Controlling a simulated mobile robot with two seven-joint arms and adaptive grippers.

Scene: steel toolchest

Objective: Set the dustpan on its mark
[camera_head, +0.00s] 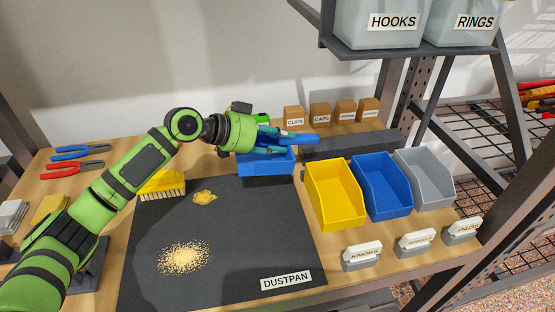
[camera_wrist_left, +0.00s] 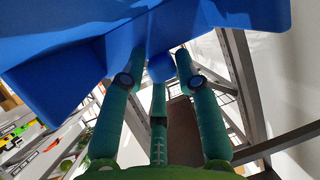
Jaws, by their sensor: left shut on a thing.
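The blue dustpan (camera_head: 265,164) is at the back edge of the dark mat (camera_head: 235,235); I cannot tell whether it touches the surface. My left gripper (camera_head: 284,142) is shut on it, with teal fingers around its blue handle. In the left wrist view the dustpan (camera_wrist_left: 150,30) fills the top, above the gripper's fingers (camera_wrist_left: 160,75). A white label reading DUSTPAN (camera_head: 287,280) lies at the mat's front right. No outlined mark shows beside it. My right gripper is out of view.
A yellow brush (camera_head: 162,184) sits at the mat's left, partly behind my left arm. Sandy crumbs (camera_head: 184,257) and a yellow piece (camera_head: 205,197) lie on the mat. Yellow (camera_head: 336,200), blue (camera_head: 383,190) and grey (camera_head: 427,183) bins stand right. The mat's right half is clear.

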